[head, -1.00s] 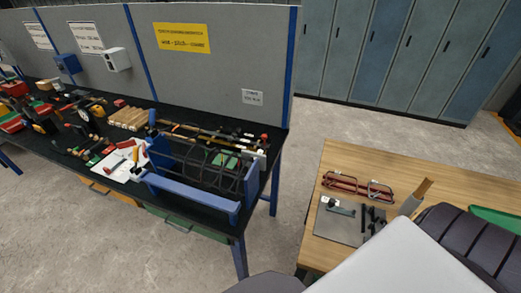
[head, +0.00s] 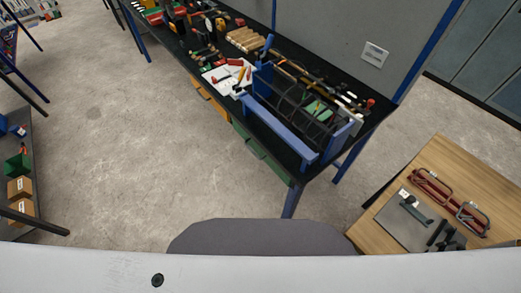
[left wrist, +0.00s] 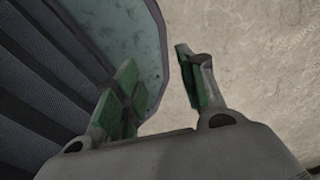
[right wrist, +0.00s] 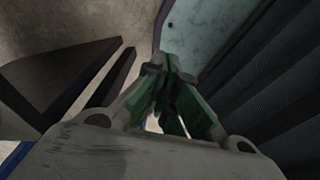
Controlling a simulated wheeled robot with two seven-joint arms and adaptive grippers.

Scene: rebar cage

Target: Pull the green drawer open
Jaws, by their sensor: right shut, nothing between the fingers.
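The green drawer (head: 257,152) is under the front edge of the black-topped workbench, to the right of an orange drawer, in the head view. Its front looks flush with the bench, and a handle shows on it. My left gripper (left wrist: 160,80) shows in the left wrist view with its green-padded fingers apart and nothing between them, above bare floor. My right gripper (right wrist: 165,75) shows in the right wrist view with its fingertips together and nothing held. Neither gripper shows in the head view, and neither is at the drawer.
The orange drawer (head: 213,106) is beside the green one. A blue rebar frame (head: 283,125) and tools stand on the bench. A wooden table (head: 448,168) with red clamps is at right. A shelf with boxes (head: 20,187) is at far left. Concrete floor before the drawers is clear.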

